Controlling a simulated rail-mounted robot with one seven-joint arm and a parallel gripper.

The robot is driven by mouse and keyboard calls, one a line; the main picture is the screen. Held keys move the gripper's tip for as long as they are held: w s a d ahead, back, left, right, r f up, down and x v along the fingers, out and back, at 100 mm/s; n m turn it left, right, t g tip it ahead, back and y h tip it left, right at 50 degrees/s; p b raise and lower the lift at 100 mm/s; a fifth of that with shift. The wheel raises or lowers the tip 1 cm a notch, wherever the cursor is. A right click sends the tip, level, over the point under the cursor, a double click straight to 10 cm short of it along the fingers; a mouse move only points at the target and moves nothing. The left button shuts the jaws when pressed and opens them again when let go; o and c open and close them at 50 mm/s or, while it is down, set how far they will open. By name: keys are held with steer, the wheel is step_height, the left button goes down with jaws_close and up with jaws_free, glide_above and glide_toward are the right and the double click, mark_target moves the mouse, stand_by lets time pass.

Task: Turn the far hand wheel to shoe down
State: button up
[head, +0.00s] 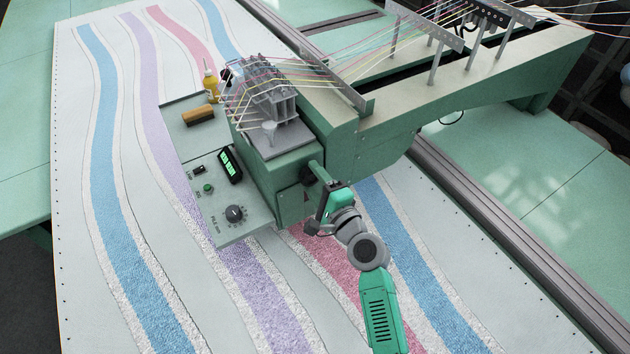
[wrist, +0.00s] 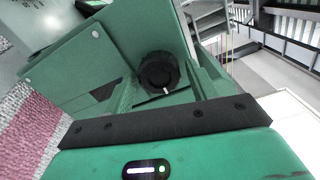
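A black ribbed hand wheel (wrist: 159,73) with a short white mark on its lower rim sits on the green tufting head in the wrist view. My gripper (head: 322,222) is close to the head's near side, apart from the wheel in the wrist view.
A control panel (head: 215,215) with a dial (head: 235,214) and lit display (head: 230,166) juts out left of the head. Colored yarns run above the gantry beam (head: 450,95). Striped carpet lies below.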

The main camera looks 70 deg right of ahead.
steer(key=shift+o, duration=0.5)
steer(key=shift+s+a, duration=0.1)
steer(key=shift+s, duration=0.05)
steer(key=v, duration=0.7)
steer(key=shift+s, duration=0.2)
steer(key=shift+a, duration=0.15)
